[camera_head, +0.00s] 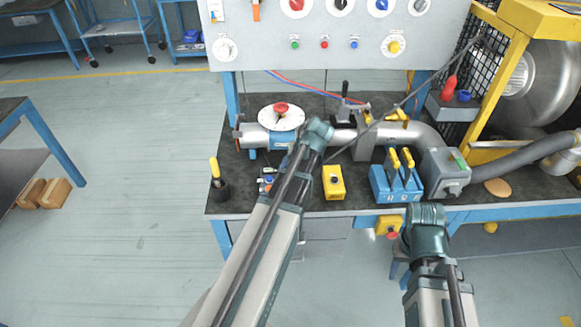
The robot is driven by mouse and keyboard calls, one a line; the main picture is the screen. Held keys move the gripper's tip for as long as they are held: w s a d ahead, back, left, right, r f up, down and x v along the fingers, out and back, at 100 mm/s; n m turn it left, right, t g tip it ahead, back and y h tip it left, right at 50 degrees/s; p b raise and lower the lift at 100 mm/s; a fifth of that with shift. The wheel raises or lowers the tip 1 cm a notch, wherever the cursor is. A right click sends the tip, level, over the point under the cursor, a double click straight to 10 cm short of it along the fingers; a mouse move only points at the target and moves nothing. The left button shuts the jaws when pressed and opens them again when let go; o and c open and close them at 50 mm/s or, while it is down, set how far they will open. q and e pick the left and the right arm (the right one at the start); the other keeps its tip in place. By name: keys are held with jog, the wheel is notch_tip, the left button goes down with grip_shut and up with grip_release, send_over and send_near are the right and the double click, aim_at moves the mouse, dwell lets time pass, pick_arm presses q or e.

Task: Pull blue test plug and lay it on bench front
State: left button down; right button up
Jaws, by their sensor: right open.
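A small blue piece (464,96) sits on a grey ledge at the right, beside a red piece (449,88). It may be the blue test plug, but it is too small to be sure. My right arm rises from the lower right to the bench front edge. My right gripper (424,213) is open there, just in front of the blue two-lever unit (396,184); its fingers are hard to make out.
The bench front (345,209) has a narrow bare strip. A yellow button box (333,182) and a dark cup with a yellow handle (219,188) stand near it. A grey box (444,172) joins the pipe to a hose. A yellow frame (495,75) stands at the right.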

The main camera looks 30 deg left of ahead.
pick_arm(q)
jog(key=shift+f, duration=0.1)
notch_tip(320, 180, down, 5)
jog(key=b, duration=0.5)
jog(key=shift+f, duration=0.2)
jog(key=shift+c, duration=2.2)
grip_release()
jog(key=shift+r, duration=0.1)
jog(key=p+v, duration=1.1)
jog(key=v, duration=0.2)
jog(key=shift+d+r+p, duration=0.15)
jog(key=shift+r+p, duration=0.2)
jog(key=shift+p, duration=0.05)
